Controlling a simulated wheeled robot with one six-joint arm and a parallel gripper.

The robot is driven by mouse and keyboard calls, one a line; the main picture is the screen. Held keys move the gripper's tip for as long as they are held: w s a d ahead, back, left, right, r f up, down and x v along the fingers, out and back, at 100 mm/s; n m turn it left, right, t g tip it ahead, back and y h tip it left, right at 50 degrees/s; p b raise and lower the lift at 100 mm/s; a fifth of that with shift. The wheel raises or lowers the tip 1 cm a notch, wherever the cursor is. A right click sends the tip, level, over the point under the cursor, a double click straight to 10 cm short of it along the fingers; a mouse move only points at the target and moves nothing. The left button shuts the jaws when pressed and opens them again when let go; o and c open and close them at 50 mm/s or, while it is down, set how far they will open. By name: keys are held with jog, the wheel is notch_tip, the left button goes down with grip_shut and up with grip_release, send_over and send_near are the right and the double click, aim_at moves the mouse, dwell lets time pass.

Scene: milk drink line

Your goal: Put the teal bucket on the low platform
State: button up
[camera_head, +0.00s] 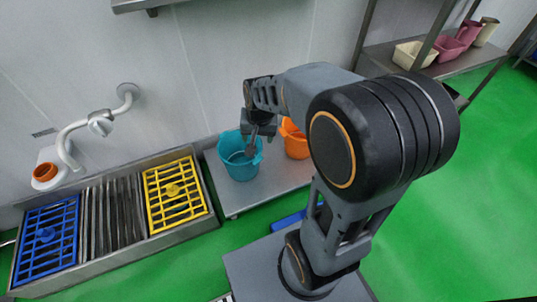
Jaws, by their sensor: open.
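The teal bucket (241,166) stands upright on the low grey metal platform (273,190), toward its left side. My gripper (258,147) is over the right part of the bucket's rim, with its fingers reaching down toward the opening. The jaws are open. The arm comes in from the right, and I cannot tell whether a finger touches the bucket wall. An orange bucket (295,143) stands on the same platform to the right, partly hidden behind my arm.
A metal trough with a blue grate (46,238) and a yellow grate (174,192) lies left of the platform. A white wall tap (100,122) hangs above it. A shelf rack (470,57) with tubs stands at the upper right. Green floor (440,210) is open at right.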

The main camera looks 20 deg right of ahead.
jog(key=s+a+r+n, duration=0.1)
jog(key=s+r+n, duration=0.2)
jog(key=s, duration=0.8)
jog(key=shift+a+r+n+t, duration=0.15)
jog(key=shift+r+n+t, duration=0.2)
jog(key=shift+n, duration=0.55)
jog(key=shift+w+r, duration=0.1)
jog(key=shift+r, duration=0.05)
